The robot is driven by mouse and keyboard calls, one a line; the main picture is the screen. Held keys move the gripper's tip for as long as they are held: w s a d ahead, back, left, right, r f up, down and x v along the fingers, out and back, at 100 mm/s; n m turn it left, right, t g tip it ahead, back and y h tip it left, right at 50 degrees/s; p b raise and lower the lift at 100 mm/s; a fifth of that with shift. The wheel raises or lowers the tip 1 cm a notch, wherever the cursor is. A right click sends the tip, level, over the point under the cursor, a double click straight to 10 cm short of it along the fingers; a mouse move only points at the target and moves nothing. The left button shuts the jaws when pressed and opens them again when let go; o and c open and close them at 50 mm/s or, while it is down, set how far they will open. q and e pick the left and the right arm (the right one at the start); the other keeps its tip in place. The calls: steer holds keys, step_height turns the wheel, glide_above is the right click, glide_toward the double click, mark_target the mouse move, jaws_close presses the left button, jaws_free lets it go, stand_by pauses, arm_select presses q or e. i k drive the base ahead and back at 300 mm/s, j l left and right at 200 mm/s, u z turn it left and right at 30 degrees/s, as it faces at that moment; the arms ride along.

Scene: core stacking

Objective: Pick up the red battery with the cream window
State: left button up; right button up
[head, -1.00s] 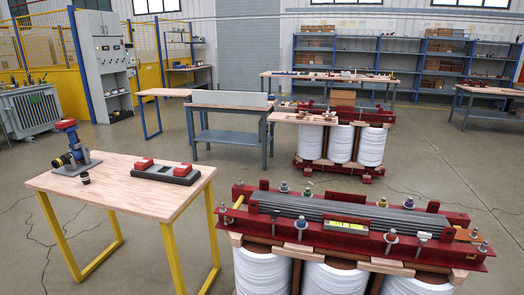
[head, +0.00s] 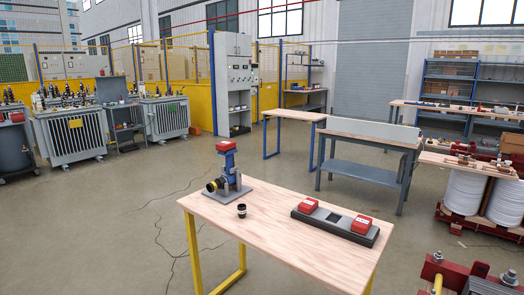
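Three red batteries show on the wooden-topped table (head: 270,225). One red battery (head: 226,146) sits on top of the upright blue tool (head: 228,166), which stands on a grey plate. Two more sit in the dark charger tray (head: 333,216): a left battery (head: 308,205) and a right battery (head: 361,224), with an empty dark slot between them. A cream window cannot be made out on any of the batteries at this size. Neither of my grippers is in view.
A small black cylindrical part (head: 241,211) stands between the tool and the charger tray. A grey workbench (head: 370,165) stands behind. Red-framed core parts (head: 460,275) rise at the lower right. The floor left of the table is clear, apart from thin cables.

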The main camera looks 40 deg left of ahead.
mark_target(227, 145)
steer(key=i+j+z, duration=0.1)
steer(key=j, duration=1)
steer(key=j+z, duration=0.1)
steer(key=j, duration=1)
steer(key=i, duration=0.05)
